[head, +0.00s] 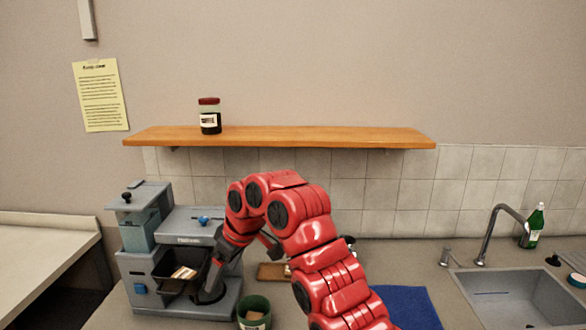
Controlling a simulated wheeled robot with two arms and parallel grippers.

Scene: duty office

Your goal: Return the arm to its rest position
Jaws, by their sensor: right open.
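My right arm, red with black joints, reaches in from the bottom right and bends over the counter. Its dark right gripper (217,272) points down at the front of a grey coffee machine (190,222), close to the machine's dark tray. The gripper is open. A small light-coloured item (184,272) sits in that tray, left of the fingers. I cannot tell whether the fingers touch the machine. My left gripper is not in view.
A dark green cup (254,312) stands just right of the machine. A brown board (271,272) lies partly behind my arm. A blue cloth (408,306), sink (520,300), tap (489,236) and green bottle (534,226) are to the right. A wooden shelf (330,135) holding a jar (209,116) hangs above.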

